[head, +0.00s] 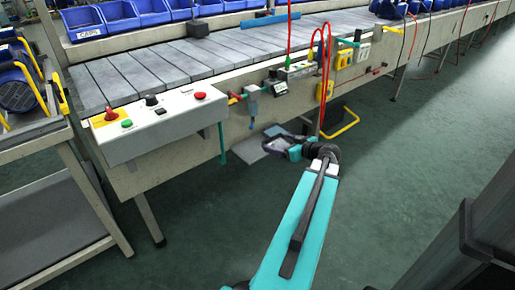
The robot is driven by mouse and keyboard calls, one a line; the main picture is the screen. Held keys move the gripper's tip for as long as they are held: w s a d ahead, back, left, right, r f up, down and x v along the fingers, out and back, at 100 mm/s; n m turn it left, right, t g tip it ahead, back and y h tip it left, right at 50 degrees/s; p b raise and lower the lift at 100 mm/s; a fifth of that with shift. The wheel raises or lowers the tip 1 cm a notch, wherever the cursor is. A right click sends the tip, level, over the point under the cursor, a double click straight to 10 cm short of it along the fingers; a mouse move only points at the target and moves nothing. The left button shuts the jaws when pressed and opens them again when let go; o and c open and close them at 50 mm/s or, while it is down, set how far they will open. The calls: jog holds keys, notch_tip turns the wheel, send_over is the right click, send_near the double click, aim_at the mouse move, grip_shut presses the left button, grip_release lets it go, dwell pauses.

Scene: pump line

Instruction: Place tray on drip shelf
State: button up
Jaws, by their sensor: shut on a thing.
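My gripper (290,150) is at the end of my teal arm, low in front of the bench side. It is shut on a small dark tray (275,143), which is partly hidden by the gripper. A flat grey plate, which looks like the drip shelf (249,151), sits low under the bench edge, just left of and behind the tray. The tray overlaps the shelf's right side in the picture. I cannot tell whether they touch.
The slatted conveyor bench (200,55) runs above, with a control box (158,122) at its left. A red hose (322,85) and a yellow handle (343,123) hang close behind and right of my gripper. A cart (60,220) stands left. The green floor (410,150) is open at right.

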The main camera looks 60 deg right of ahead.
jog(key=shift+s+a+f, duration=0.1)
jog(key=shift+s+f, duration=0.1)
jog(key=shift+f, duration=0.3)
jog(key=shift+w, duration=0.15)
jog(key=b, duration=0.3)
send_over(257, 146)
jog(key=shift+w+f, duration=0.15)
jog(key=shift+f, duration=0.55)
jog(key=shift+f, duration=0.1)
jog(key=shift+f+b, duration=0.6)
jog(key=shift+f, duration=1.1)
jog(key=shift+f+b, duration=0.6)
jog(key=shift+b, duration=0.3)
